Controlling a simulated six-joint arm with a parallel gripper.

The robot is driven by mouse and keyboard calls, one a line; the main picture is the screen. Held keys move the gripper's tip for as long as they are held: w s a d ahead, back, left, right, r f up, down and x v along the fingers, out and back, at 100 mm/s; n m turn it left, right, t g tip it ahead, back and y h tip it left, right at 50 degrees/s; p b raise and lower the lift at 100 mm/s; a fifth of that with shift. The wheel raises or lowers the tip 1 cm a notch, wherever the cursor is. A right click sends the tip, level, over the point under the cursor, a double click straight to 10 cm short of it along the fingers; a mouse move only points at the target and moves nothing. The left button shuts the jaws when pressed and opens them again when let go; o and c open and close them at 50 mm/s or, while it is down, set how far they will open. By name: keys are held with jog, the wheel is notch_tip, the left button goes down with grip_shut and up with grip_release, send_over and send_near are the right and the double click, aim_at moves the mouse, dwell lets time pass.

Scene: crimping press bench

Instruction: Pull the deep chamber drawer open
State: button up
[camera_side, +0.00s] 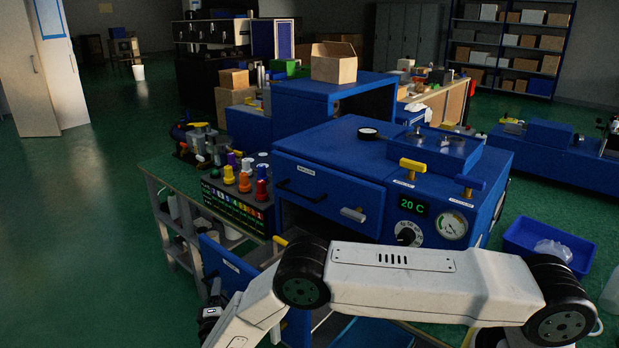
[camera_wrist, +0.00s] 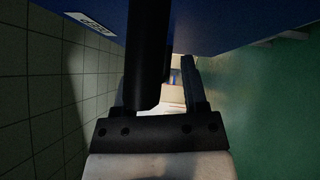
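The blue press (camera_side: 335,180) stands on a bench, with a closed upper drawer that has a black bar handle (camera_side: 301,191). Below it, a blue drawer front (camera_side: 236,268) with a white label stands out well in front of the press body. My gripper (camera_side: 211,314) is at the outer side of that front, small and dark in the side view. In the wrist view, a black bar handle (camera_wrist: 148,55) runs down between my fingers (camera_wrist: 157,75). The fingers are apart, with a gap beside the right one; the left one is partly hidden by the bar. A label (camera_wrist: 91,22) shows on the blue front.
Colored knobs and plugs (camera_side: 243,175) stand on a panel left of the press. A blue bin (camera_side: 548,243) sits at the right. A grey shelf frame (camera_side: 181,225) stands left of the drawer. The green floor at the far left is clear.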

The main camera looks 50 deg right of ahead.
jog(key=v, duration=0.7)
jog(key=shift+s+a, duration=0.25)
jog(key=shift+a, duration=0.05)
dwell(0.4)
jog(key=w+d+r+m+y, duration=0.2)
jog(key=d+r+m+y, duration=0.25)
jog(key=r, duration=0.35)
jog(key=w+d+r+m+y, duration=0.3)
jog(key=r+m+y, duration=0.25)
jog(key=r, duration=0.25)
jog(key=s+d+g+y, duration=0.1)
jog(key=s, duration=0.2)
jog(key=s+d+g+y, duration=0.1)
jog(key=s+g, duration=0.1)
jog(key=s, duration=0.1)
jog(key=s+d+g+y, duration=0.1)
jog(key=s, duration=0.2)
jog(key=shift+s+d+n+g+y, duration=0.25)
jog(key=shift+d+n+g+y, duration=0.05)
jog(key=shift+d+y, duration=0.1)
jog(key=s+d+f+g, duration=0.1)
jog(key=s+d+g, duration=0.2)
jog(key=s, duration=0.6)
jog(key=s+d+f+m+g, duration=0.1)
jog(key=s+d+g, duration=0.2)
jog(key=s, duration=0.6)
jog(key=shift+s+d+g, duration=0.3)
jog(key=shift+d+g, duration=0.05)
jog(key=shift+g, duration=0.05)
jog(key=shift+o, duration=0.2)
